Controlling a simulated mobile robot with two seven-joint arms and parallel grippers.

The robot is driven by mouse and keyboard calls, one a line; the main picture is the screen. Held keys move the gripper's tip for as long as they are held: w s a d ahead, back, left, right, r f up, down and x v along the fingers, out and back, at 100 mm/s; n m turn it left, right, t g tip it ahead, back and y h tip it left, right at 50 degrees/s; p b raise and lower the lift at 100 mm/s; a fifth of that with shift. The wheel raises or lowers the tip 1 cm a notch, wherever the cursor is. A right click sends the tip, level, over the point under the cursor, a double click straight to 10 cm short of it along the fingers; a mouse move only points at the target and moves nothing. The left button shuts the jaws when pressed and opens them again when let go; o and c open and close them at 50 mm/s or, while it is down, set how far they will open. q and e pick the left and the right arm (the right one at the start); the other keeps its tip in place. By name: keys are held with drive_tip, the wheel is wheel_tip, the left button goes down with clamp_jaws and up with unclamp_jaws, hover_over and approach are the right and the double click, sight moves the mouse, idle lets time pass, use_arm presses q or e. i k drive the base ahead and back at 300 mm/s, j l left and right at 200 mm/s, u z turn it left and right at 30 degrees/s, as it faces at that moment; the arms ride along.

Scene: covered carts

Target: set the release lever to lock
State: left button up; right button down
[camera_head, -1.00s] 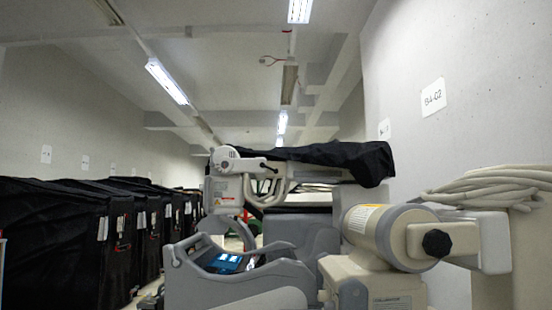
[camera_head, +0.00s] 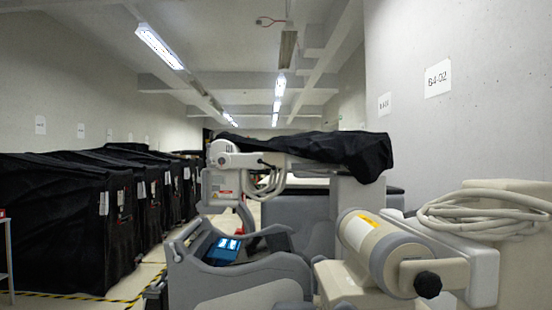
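I cannot make out for sure which part is the release lever. A grey mobile machine (camera_head: 225,285) stands ahead, with a lit blue screen (camera_head: 222,251) and a white jointed arm (camera_head: 222,186) partly under a black cover (camera_head: 345,152). Nearer, at the right, is a beige machine with a fat cylinder (camera_head: 372,245) and a round black knob (camera_head: 427,285). No lock marking is readable. Neither of my grippers is in view.
Black covered carts (camera_head: 65,225) line the left side. Yellow-black tape (camera_head: 75,297) marks the floor beside them, with a narrow strip of bare floor before the grey machine. Coiled pale cable (camera_head: 480,212) lies at the right, near the wall (camera_head: 460,130).

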sight(260, 161)
drive_tip(key=i+j, duration=0.15)
drive_tip(key=j, duration=0.2)
drive_tip(key=i+j, duration=0.1)
drive_tip(key=j, duration=0.2)
drive_tip(key=i+j, duration=0.15)
drive_tip(key=j, duration=0.2)
drive_tip(key=i+j, duration=0.1)
drive_tip(key=j, duration=0.25)
drive_tip(key=i+j+u, duration=0.1)
drive_tip(key=i, duration=0.45)
drive_tip(key=i+j+u, duration=0.1)
drive_tip(key=i, duration=0.45)
drive_tip(key=i+l, duration=0.35)
drive_tip(key=i, duration=0.15)
